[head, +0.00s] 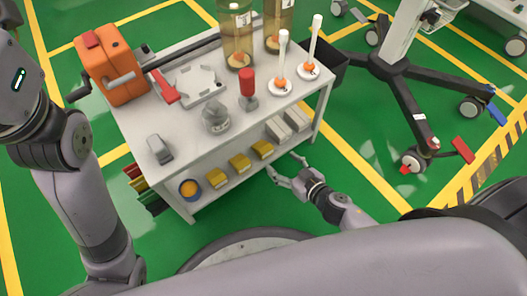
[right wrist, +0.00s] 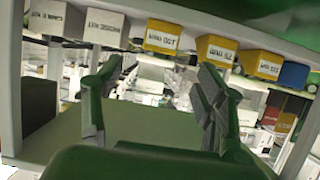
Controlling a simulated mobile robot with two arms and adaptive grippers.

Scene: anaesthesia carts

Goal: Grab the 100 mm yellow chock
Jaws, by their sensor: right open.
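Three yellow chocks lie in a row on the cart's lower shelf. The one nearest the white boxes (head: 262,149) carries a label that seems to read 100 mm in the right wrist view (right wrist: 162,37), where the scene looks upside down. My right gripper (head: 286,167) is open and empty, in front of the shelf's edge and apart from the chocks. Its spread fingers also show in the right wrist view (right wrist: 157,75). My left gripper is out of view.
White labelled boxes (head: 278,129) stand right of the chocks, and a blue round container (head: 190,188) stands left. The white cart top (head: 190,130) overhangs the shelf, with a cart leg (head: 318,125) at the right. Green floor in front is free.

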